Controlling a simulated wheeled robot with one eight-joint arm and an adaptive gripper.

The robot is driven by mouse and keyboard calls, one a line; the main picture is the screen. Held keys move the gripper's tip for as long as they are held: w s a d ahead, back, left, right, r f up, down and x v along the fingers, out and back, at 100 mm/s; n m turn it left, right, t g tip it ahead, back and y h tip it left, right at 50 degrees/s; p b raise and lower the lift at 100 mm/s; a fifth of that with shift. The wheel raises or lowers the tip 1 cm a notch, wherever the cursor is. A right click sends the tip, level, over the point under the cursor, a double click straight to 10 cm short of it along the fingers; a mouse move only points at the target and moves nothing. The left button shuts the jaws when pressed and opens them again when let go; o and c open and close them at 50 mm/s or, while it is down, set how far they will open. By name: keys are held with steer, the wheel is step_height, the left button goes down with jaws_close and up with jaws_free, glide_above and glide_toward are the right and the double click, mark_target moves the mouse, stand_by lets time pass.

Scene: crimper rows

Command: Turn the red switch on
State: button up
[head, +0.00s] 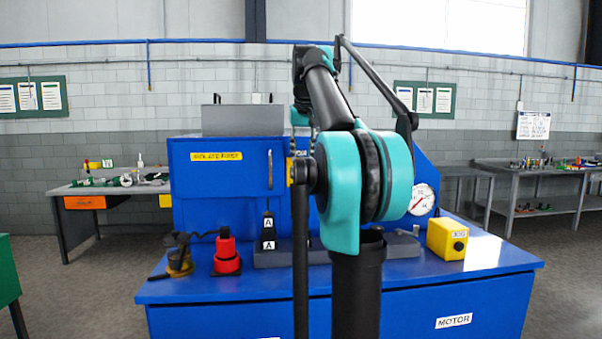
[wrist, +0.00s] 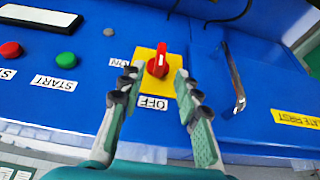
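The red switch (wrist: 157,65) is a rotary knob on a yellow square plate (wrist: 145,56) on a blue panel in the wrist view. An ON label (wrist: 118,62) is at the plate's left and an OFF label (wrist: 153,103) is below it. The knob's long ridge runs nearly up and down in the picture, its lower end towards OFF. My gripper (wrist: 156,74) is open, with one finger on each side of the knob and gaps between. Contact is not visible. In the head view my arm hides the switch and gripper.
A green START button (wrist: 66,60) and a red button (wrist: 10,49) are left of the switch. A metal handle (wrist: 235,75) is to its right. In the head view, a red-and-black object (head: 226,255) and a yellow box (head: 447,239) stand on the blue bench (head: 250,290).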

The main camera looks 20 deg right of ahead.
mark_target(301, 165)
steer(key=x, duration=0.7)
steer(key=shift+c, duration=0.4)
jaws_close()
